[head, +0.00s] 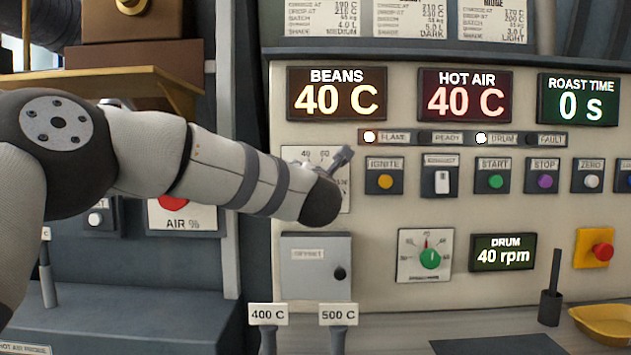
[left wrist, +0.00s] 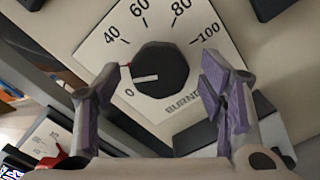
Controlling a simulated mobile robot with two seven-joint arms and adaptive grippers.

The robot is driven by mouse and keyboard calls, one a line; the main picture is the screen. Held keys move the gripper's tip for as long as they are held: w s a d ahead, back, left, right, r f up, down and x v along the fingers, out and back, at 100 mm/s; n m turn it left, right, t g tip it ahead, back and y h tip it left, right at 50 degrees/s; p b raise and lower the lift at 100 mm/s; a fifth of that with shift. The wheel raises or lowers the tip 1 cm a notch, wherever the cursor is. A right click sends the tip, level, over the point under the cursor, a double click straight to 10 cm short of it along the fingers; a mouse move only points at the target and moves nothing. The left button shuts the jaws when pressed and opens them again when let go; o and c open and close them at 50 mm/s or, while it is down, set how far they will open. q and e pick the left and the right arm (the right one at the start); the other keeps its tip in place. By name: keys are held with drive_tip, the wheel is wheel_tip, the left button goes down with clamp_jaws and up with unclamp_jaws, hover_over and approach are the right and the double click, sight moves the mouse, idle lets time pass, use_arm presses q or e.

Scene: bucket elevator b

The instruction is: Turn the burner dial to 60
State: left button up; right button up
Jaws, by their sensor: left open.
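The burner dial (left wrist: 165,78) is a black round knob on a white scale plate marked from 0 to 100. Its white pointer lies toward the left, near the low end of the scale, just above the 0. My left gripper (left wrist: 159,84) is open, with one purple-padded finger on each side of the knob in the left wrist view. I cannot tell if either finger touches it. In the head view my left arm covers the knob; only parts of the scale plate (head: 311,155) and a bit of the left gripper (head: 343,156) show. My right gripper is out of view.
Below the burner dial are a grey box door (head: 312,262) and a green drum dial (head: 429,258). A row of buttons and switches, including the ignite button (head: 385,181), sits to the right. Displays read beans 40 C (head: 337,94) and drum 40 rpm (head: 503,253).

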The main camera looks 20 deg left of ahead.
use_arm(q)
drive_tip(key=shift+w+r, duration=0.1)
drive_tip(key=shift+w, duration=0.15)
drive_tip(key=shift+c, duration=0.6)
drive_tip(key=c, duration=1)
drive_tip(key=shift+c, duration=0.2)
drive_tip(key=shift+m, duration=7.9)
